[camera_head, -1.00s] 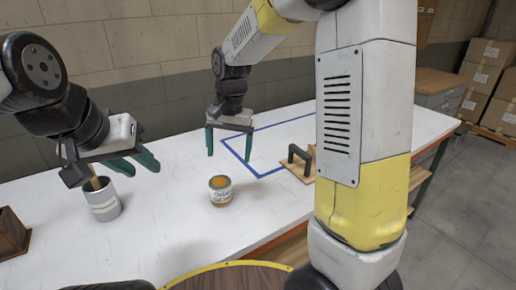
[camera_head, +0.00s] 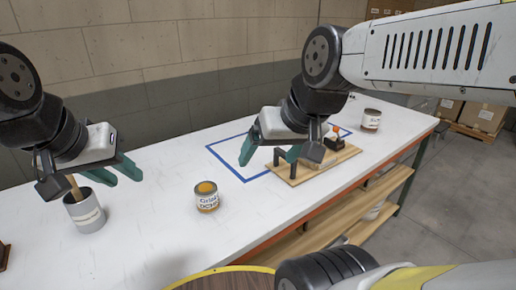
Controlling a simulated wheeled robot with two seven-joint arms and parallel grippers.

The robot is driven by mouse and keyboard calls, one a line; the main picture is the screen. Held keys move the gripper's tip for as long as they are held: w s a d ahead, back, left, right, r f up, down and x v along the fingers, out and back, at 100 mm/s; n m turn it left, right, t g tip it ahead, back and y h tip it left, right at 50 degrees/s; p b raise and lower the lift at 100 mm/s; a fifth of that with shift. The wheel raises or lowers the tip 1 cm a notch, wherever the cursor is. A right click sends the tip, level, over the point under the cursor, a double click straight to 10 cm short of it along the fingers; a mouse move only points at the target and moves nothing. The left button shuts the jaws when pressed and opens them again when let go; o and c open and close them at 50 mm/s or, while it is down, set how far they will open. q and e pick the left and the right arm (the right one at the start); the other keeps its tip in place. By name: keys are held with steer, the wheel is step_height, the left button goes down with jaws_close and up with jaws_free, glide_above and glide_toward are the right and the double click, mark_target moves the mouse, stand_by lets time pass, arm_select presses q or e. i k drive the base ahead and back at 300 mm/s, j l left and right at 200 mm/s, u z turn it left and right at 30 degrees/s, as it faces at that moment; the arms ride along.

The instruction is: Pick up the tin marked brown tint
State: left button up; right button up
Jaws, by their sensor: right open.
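A tin with a dark reddish-brown lid or rim and a white label (camera_head: 371,120) stands upright at the far right of the table; its label is too small to read. A second tin with an ochre top (camera_head: 207,197) stands nearer, left of centre; its label seems to read a gold or ochre name. My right gripper (camera_head: 270,153) is open and empty, fingers pointing down, above the table between the two tins and near a black handle. My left gripper (camera_head: 124,177) is at the left beside a grey can; its fingers look apart and empty.
The grey can (camera_head: 87,214) holds a wooden stick. A wooden board (camera_head: 318,164) with a black handle and a small orange-black item lies on the table (camera_head: 150,235). A blue tape outline (camera_head: 228,169) is behind. The front middle of the table is clear.

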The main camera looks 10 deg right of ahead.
mark_target(370, 123)
steer(key=z, duration=1.5)
steer(key=u, duration=0.45)
steer(key=i+l+u, duration=0.45)
steer(key=l+u, duration=0.2)
steer(key=i+l+u, duration=0.1)
steer(key=l, duration=0.25)
steer(key=i+l, duration=0.2)
steer(key=l, duration=0.15)
steer(key=i+l+u, duration=0.15)
steer(key=l, duration=0.55)
steer(key=i+l+u, duration=0.15)
steer(key=l, duration=0.25)
steer(key=i+l, duration=0.1)
steer(key=l, duration=0.25)
steer(key=i+l, duration=0.15)
steer(key=l, duration=0.2)
steer(key=i+l, duration=0.1)
steer(key=l, duration=0.3)
